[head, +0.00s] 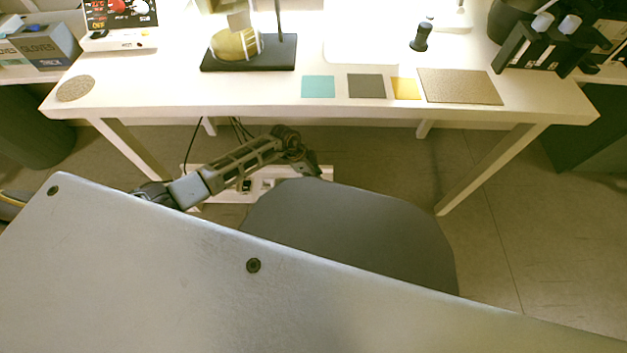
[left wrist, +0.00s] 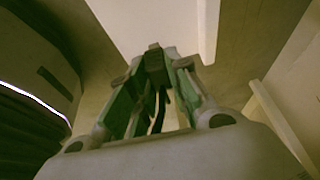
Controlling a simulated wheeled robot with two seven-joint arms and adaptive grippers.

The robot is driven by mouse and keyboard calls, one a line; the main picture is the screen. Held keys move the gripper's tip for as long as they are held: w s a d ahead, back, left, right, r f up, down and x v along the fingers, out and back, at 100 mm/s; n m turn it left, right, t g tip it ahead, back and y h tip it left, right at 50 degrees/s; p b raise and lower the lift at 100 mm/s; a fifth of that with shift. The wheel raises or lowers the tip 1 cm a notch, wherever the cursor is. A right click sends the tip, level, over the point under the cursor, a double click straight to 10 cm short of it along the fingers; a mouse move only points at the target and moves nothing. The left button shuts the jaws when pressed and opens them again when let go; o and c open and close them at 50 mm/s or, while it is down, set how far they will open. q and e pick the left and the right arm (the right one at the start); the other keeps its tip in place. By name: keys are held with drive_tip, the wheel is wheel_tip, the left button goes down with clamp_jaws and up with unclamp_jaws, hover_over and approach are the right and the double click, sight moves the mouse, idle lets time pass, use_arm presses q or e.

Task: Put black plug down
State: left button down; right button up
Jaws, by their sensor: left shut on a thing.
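My left gripper (head: 311,166) reaches in low under the desk, near the right end of a white power strip (head: 262,188) on the floor. In the left wrist view the left gripper (left wrist: 156,62) is shut on the black plug (left wrist: 156,70), a small dark block between the fingertips. A dark cord hangs between the fingers behind it. In the head view the plug cannot be made out at the gripper. Another dark piece (head: 245,186) sits on the strip. My right gripper is not in view.
The white desk (head: 250,107) stands above the strip, with legs on both sides. A grey chair seat (head: 350,235) is close in front of the gripper. Dark cables (head: 193,140) hang behind the desk. Floor (head: 395,165) is open to the right of the strip.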

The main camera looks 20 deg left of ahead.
use_arm(q)
drive_tip(key=shift+f, duration=0.15)
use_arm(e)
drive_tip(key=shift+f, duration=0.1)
use_arm(q)
drive_tip(key=shift+f+b, duration=1.1)
drive_tip(key=shift+f, duration=0.65)
drive_tip(key=shift+f+b, duration=0.35)
drive_tip(key=shift+f, duration=0.3)
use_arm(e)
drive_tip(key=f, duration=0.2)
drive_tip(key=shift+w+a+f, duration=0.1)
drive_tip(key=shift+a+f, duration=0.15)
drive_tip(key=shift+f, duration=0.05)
use_arm(q)
drive_tip(key=shift+f, duration=0.1)
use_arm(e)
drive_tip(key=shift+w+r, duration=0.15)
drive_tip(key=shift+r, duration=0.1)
use_arm(q)
drive_tip(key=c, duration=1.3)
unclamp_jaws()
drive_tip(key=shift+c, duration=0.2)
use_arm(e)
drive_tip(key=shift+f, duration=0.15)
use_arm(q)
drive_tip(key=shift+r, duration=0.2)
